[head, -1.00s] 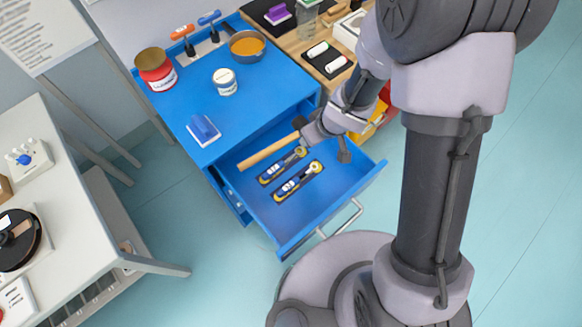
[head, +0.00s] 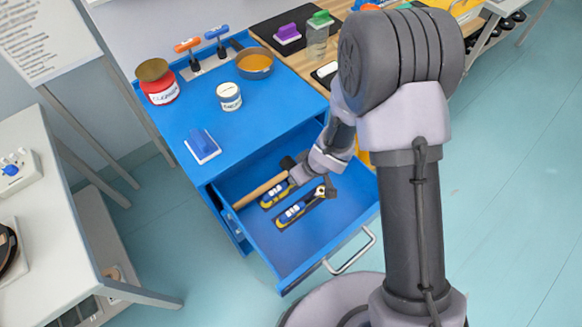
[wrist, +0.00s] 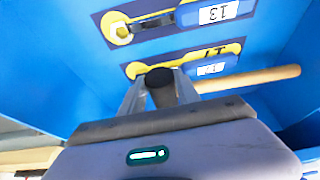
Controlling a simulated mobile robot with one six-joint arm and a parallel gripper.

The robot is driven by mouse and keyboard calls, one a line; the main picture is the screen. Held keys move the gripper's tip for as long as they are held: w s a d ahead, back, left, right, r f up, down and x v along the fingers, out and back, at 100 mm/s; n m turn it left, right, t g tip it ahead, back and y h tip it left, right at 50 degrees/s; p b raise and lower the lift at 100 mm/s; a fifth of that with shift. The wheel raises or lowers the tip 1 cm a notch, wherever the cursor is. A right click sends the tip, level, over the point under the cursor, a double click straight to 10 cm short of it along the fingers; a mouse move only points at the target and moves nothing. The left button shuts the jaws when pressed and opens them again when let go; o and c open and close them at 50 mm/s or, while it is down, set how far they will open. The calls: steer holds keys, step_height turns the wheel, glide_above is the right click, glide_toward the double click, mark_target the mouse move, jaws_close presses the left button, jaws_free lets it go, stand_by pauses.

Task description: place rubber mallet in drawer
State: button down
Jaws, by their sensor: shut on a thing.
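The rubber mallet has a wooden handle (head: 260,190) and a black head. It lies low inside the open blue drawer (head: 325,255), at the drawer's back left. My gripper (head: 300,174) is down in the drawer, shut on the mallet near its head. In the wrist view the fingers (wrist: 160,98) close around the mallet by its dark head, and the wooden handle (wrist: 250,78) points right. Whether the mallet touches the drawer floor is unclear.
Two wrenches with blue labels, one nearer (head: 300,208), lie in yellow-edged dark slots on the drawer floor. The drawer's front right is free.

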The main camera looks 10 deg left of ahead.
mark_target(292, 165)
steer(key=w+a+p, duration=0.2)
steer(key=a, duration=0.1)
steer(key=shift+w+r, duration=0.3)
steer(key=shift+w, duration=0.05)
steer(key=shift+b+x, duration=0.75)
steer(key=shift+x, duration=0.2)
steer(key=shift+s+d+f, duration=0.1)
steer(key=shift+f, duration=0.1)
steer(key=c, duration=0.9)
jaws_free()
